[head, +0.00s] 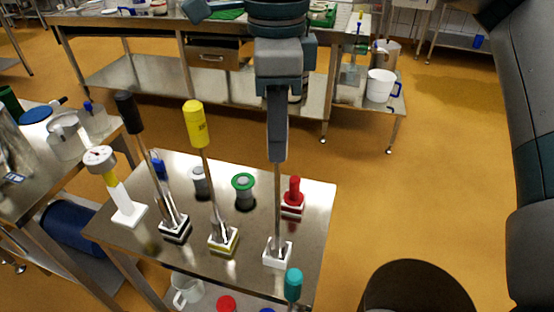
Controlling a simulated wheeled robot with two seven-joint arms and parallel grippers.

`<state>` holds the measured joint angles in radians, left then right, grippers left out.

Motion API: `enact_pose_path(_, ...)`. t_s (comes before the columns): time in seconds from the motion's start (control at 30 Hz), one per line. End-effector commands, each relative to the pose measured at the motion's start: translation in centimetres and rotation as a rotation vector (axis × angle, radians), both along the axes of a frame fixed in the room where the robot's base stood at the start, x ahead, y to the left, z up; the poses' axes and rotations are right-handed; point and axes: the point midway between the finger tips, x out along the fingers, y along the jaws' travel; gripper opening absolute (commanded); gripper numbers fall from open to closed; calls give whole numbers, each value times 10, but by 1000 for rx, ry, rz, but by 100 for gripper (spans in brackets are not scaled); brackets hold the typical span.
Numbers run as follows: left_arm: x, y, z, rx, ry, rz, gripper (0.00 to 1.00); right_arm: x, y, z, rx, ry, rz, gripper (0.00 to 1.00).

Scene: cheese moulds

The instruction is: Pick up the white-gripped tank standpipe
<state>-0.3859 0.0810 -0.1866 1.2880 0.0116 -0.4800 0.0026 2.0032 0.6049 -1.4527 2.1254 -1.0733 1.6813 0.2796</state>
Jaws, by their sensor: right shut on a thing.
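My right gripper (278,145) comes down from the top centre and is shut on the top of a tank standpipe (278,198). The gripper hides its grip, so its colour does not show. The thin metal pipe hangs upright below the fingers, and its lower end is at a white square holder (277,254) on the steel table. I cannot tell whether it still rests in the holder. A yellow-gripped standpipe (197,125) and a black-gripped standpipe (126,112) stand tilted in their own holders to the left. My left gripper is not in view.
The small steel table (312,240) also carries a red-topped piece (293,192), a green-rimmed cup (243,187) and a white stand with a dial (100,158). A teal-handled tool (293,284) is at the front edge. The orange floor (430,190) on the right is clear.

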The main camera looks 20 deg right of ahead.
Motion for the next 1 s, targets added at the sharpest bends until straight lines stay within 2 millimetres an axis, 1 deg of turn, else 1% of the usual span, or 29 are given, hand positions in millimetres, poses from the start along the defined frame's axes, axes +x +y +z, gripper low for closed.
enact_pose_path(0.17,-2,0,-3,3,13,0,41,1,0,11,2,-2,-1,0)
enact_pose_path(0.27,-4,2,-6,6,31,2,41,1,1,23,2,-3,-1,0)
enact_pose_path(0.37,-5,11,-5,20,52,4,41,1,1,40,2,-3,-1,0)
enact_pose_path(0.8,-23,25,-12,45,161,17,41,-69,-46,88,2,-4,-1,0)
enact_pose_path(0.9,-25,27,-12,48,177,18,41,-81,-53,96,1,-2,0,0)
enact_pose_path(1.0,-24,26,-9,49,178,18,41,-89,-59,103,0,-2,-1,0)
